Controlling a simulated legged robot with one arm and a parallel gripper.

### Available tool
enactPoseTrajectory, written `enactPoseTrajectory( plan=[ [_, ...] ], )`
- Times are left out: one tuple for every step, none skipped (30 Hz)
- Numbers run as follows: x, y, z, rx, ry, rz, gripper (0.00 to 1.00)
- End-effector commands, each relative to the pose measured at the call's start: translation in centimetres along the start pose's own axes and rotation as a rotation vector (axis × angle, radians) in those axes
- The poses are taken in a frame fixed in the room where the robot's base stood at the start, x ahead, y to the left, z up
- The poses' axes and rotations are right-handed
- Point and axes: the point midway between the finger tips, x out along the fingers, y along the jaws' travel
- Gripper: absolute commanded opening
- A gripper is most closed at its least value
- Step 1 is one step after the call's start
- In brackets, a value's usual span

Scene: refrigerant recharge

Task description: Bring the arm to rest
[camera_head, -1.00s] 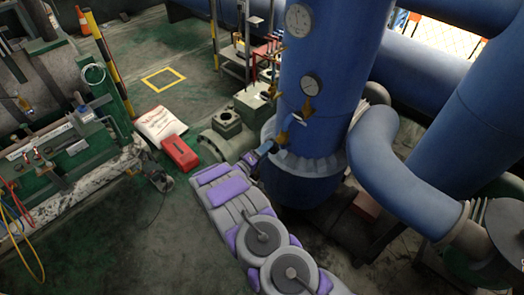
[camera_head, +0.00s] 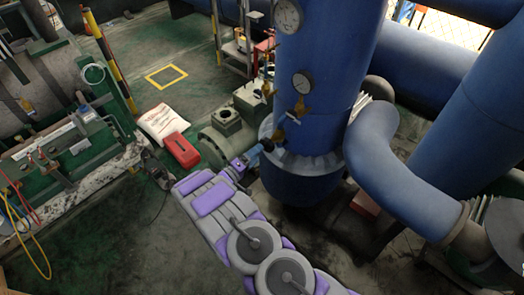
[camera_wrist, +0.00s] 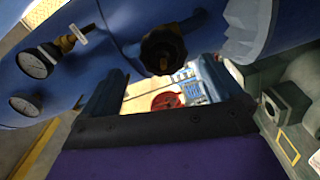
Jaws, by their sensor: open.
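My arm reaches from the bottom of the head view toward the large blue vertical tank (camera_head: 318,80).
Two dial gauges (camera_head: 288,15) (camera_head: 302,82) are on the tank. A thick blue pipe (camera_head: 385,165) bends down at right. A red box (camera_head: 180,150) and white sack (camera_head: 160,122) lie on the floor at left. Green machinery (camera_head: 228,122) stands behind my gripper. Dark floor left of my arm is open.

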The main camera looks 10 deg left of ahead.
Motion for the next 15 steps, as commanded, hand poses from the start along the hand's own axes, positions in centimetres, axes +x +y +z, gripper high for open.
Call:
enactPoseTrajectory(
  plan=[
    [-0.45, -0.13, -0.07, -0.001, 0.002, -0.001, 0.94],
    [-0.58, -0.16, -0.05, -0.001, 0.002, -0.001, 0.94],
    [-0.68, -0.18, -0.03, -0.002, 0.002, -0.002, 0.94],
    [-0.73, -0.19, -0.02, -0.002, 0.002, -0.002, 0.94],
    [-0.74, -0.19, -0.01, -0.002, 0.002, -0.002, 0.94],
    [-0.74, -0.19, 0.01, -0.002, 0.002, -0.003, 0.94],
    [-0.7, -0.16, 0.07, -0.001, 0.002, -0.003, 0.94],
    [-0.63, -0.11, 0.14, 0.0, 0.002, -0.004, 0.94],
    [-0.55, -0.03, 0.22, 0.001, 0.002, -0.005, 0.94],
    [-0.49, 0.03, 0.29, 0.003, 0.001, -0.006, 0.94],
    [-0.43, 0.08, 0.35, 0.004, 0.001, -0.007, 0.94],
    [-0.37, 0.12, 0.43, 0.005, 0.001, -0.007, 0.94],
    [-0.34, 0.14, 0.46, 0.005, 0.001, -0.008, 0.94],
    [-0.33, 0.15, 0.48, 0.005, 0.001, -0.008, 0.94],
    [-0.33, 0.13, 0.48, 0.004, 0.001, -0.008, 0.94]
  ],
)
